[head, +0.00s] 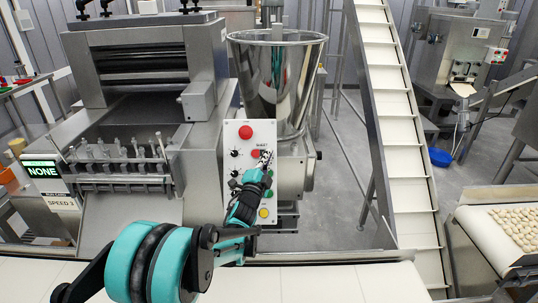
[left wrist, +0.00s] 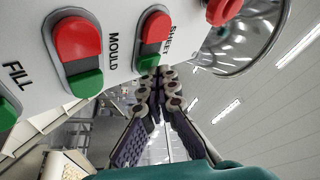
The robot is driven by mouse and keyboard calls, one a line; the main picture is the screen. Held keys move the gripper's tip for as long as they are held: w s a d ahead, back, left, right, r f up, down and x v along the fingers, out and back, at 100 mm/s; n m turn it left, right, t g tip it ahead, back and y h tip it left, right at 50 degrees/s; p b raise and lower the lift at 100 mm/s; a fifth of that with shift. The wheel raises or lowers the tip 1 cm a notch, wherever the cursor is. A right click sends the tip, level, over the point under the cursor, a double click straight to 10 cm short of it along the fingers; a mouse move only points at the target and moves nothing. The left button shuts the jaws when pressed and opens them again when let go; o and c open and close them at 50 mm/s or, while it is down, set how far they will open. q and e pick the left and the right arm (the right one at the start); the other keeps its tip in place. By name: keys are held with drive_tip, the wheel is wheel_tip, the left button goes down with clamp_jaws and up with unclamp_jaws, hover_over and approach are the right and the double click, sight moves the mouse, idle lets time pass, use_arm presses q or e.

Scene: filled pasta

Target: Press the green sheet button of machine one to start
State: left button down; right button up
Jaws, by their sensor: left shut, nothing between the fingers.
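The white control panel (head: 232,146) is on the front of the machine, and it fills the upper left of the left wrist view (left wrist: 112,12). The SHEET switch there has a red button (left wrist: 156,27) above a green button (left wrist: 147,62). My left gripper (head: 265,157) is in front of the panel, shut and empty. In the left wrist view its fingertips (left wrist: 157,73) are right by the green SHEET button; I cannot tell if they touch it. In the head view the gripper hides part of the panel's switches. My right gripper is not in view.
The MOULD switch's green button (left wrist: 86,83) and a FILL green button (left wrist: 6,114) are close by. A red knob (head: 245,132) sits high on the panel. A steel hopper (head: 278,75) stands behind it. A white belt (head: 330,284) runs in front.

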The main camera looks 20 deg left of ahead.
use_arm(q)
drive_tip(key=shift+w+f, duration=0.1)
drive_tip(key=shift+w, duration=0.05)
idle(0.5)
drive_tip(key=shift+s+d+r, duration=0.15)
drive_tip(key=shift+s+r, duration=0.3)
drive_tip(key=shift+s, duration=0.25)
drive_tip(key=shift+p, duration=0.3)
drive_tip(key=s+r, duration=0.1)
drive_tip(key=s+p, duration=0.1)
drive_tip(key=s+d+r+p, duration=0.1)
drive_tip(key=s, duration=0.1)
drive_tip(key=shift+r, duration=0.3)
drive_tip(key=s+d+f+n+g, duration=0.1)
drive_tip(key=s+f+n+g, duration=0.3)
drive_tip(key=s, duration=0.7)
drive_tip(key=s+d+f+n+g, duration=0.1)
drive_tip(key=s+f+n+g, duration=0.3)
drive_tip(key=s, duration=0.8)
drive_tip(key=s+f+n+g, duration=0.5)
drive_tip(key=s+f, duration=0.2)
drive_tip(key=s, duration=0.5)
drive_tip(key=shift+d, duration=0.4)
